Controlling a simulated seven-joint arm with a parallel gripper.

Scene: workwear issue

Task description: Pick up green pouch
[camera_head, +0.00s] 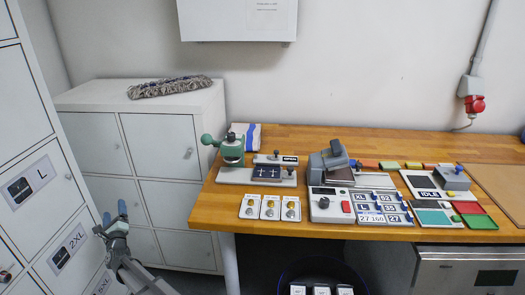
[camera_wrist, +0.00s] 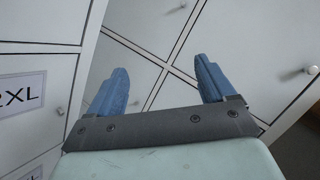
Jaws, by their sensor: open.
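I cannot make out a green pouch for certain. A small flat green piece (camera_head: 389,165) lies in a row of coloured pieces at the back of the wooden table (camera_head: 290,218). A flat green item (camera_head: 480,222) lies near the table's front edge at the right. My gripper (camera_head: 115,212), with blue fingertips, is at the lower left in the head view, in front of the lockers and well left of the table. The wrist view shows its fingers (camera_wrist: 158,68) spread apart with nothing between them.
White lockers (camera_head: 165,150) stand behind my gripper, and labelled doors (camera_head: 30,182) are at the left. A green press (camera_head: 231,150), a grey device (camera_head: 330,165) and a control box (camera_head: 330,206) crowd the table. A dark round bin (camera_head: 322,270) is below.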

